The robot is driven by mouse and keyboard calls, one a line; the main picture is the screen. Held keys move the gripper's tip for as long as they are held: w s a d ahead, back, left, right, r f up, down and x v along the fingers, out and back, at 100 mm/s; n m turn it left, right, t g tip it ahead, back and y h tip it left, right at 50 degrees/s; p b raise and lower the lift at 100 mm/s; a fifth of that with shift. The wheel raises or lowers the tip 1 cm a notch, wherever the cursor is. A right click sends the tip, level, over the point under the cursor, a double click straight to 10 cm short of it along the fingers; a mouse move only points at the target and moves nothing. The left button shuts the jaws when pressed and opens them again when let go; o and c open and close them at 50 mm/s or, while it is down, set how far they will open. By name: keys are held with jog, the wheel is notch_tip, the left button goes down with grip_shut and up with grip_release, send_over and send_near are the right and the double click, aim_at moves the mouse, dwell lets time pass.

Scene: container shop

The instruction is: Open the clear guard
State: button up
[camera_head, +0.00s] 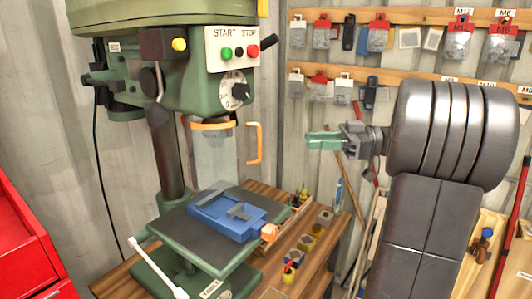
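The clear guard (213,158) hangs under the head of the green drill press (205,85). It is a see-through panel with an orange band (212,125) along its top. An orange handle (258,143) stands out on its right side. The guard hangs down in front of the spindle area, above the work table. My gripper (309,141), with green fingers, points left toward the handle from the right. In the picture a clear gap lies between them, and nothing shows in the fingers. The fingers are small and seen side-on, so their opening is unclear.
A blue vise (228,214) sits on the press table (180,238). A white-tipped lever (157,268) sticks out at the front. Small pots (306,243) stand on the wooden bench to the right. A red cabinet (25,245) is at left. Packets hang on wall rails (400,61) behind.

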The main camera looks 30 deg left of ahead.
jog(key=p+x, duration=0.1)
jog(key=x, duration=1.1)
jog(key=shift+c, duration=0.3)
grip_shut()
